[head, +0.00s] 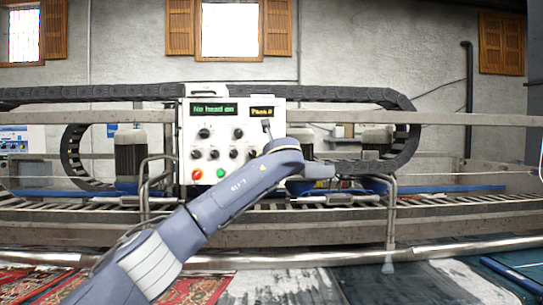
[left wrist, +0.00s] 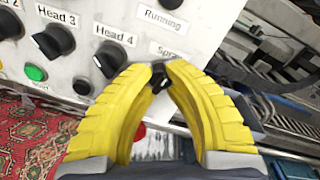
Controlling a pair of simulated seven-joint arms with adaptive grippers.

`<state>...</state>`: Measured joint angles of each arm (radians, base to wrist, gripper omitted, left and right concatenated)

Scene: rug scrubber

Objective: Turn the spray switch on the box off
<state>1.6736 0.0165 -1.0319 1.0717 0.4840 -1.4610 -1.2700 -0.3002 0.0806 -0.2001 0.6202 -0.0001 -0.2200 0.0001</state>
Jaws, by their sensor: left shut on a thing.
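The control box (head: 217,108) is white and stands upright on the machine in the head view; its panel (left wrist: 92,15) fills the upper left of the left wrist view. The spray switch (left wrist: 159,79) is a small black knob below a partly covered "Spray" label. My left gripper (left wrist: 159,70) has yellow ribbed fingers, closed on the sides of this knob. The fingers cover part of it, so its pointer direction is unclear. In the head view my left arm crosses in front of the box's lower right and hides the gripper. My right gripper is in neither view.
Head 3 (left wrist: 52,41) and Head 4 (left wrist: 109,60) knobs sit left of the fingers, with a green button (left wrist: 35,73) lower down. The box has a green display (head: 213,108). Rails (head: 330,203) and patterned rugs (head: 195,290) lie below.

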